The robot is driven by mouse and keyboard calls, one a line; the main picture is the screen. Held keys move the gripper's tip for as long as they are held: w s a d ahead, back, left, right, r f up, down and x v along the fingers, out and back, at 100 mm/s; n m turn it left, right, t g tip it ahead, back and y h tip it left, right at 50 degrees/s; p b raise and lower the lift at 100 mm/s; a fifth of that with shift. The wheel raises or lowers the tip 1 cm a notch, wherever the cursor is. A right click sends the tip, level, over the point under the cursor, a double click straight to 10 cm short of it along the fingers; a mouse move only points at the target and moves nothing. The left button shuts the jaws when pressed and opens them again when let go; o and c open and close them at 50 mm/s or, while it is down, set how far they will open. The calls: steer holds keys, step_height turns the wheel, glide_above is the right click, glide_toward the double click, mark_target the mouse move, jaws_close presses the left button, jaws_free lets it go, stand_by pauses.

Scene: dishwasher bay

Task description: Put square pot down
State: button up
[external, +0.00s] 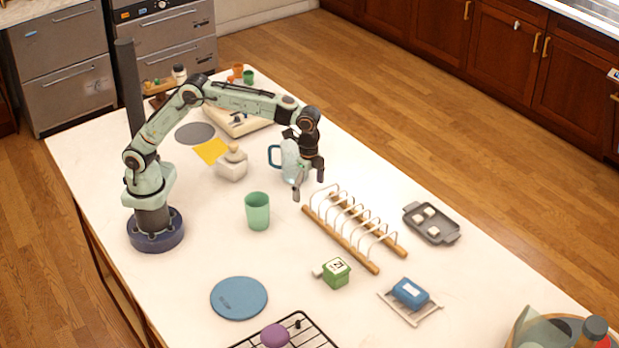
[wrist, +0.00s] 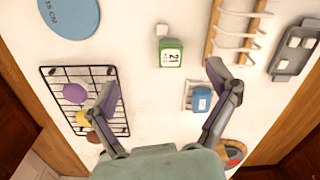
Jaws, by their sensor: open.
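A white squarish pot (external: 232,168) with a tan knob on top stands upright on the white table, left of my gripper and beside a yellow sheet. It is the thing most like the square pot, and I do not see it in the wrist view. My gripper (external: 308,185) is raised above the table, close to a pale pitcher with a teal handle (external: 274,156); I cannot tell if they touch. In the wrist view my gripper (wrist: 160,83) has its fingers wide apart, with nothing between them.
A wooden rack with white wires (external: 358,232) stands right of my gripper. A green cup (external: 257,211), a green block marked 21 (external: 336,273), a blue sponge-like block (external: 410,292), a grey tray (external: 432,222) and a blue disc (external: 239,298) lie around. The front middle is partly clear.

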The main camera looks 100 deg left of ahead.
steer(key=s+a+r+n, duration=0.1)
steer(key=s+a+n, duration=0.1)
steer(key=s, duration=1.1)
steer(key=s+a+r+n, duration=0.1)
steer(key=s+a+n, duration=0.2)
steer(key=s, duration=1)
steer(key=shift+s+a+r+n+y, duration=0.3)
steer(key=shift+s+a+r, duration=0.1)
steer(key=shift+a, duration=0.3)
steer(key=shift+o, duration=0.5)
steer(key=s+f+n, duration=0.1)
steer(key=s+f, duration=0.2)
steer(key=s, duration=0.3)
steer(key=shift+s+a+f, duration=0.2)
steer(key=shift+s+a, duration=0.05)
steer(key=shift+a, duration=0.2)
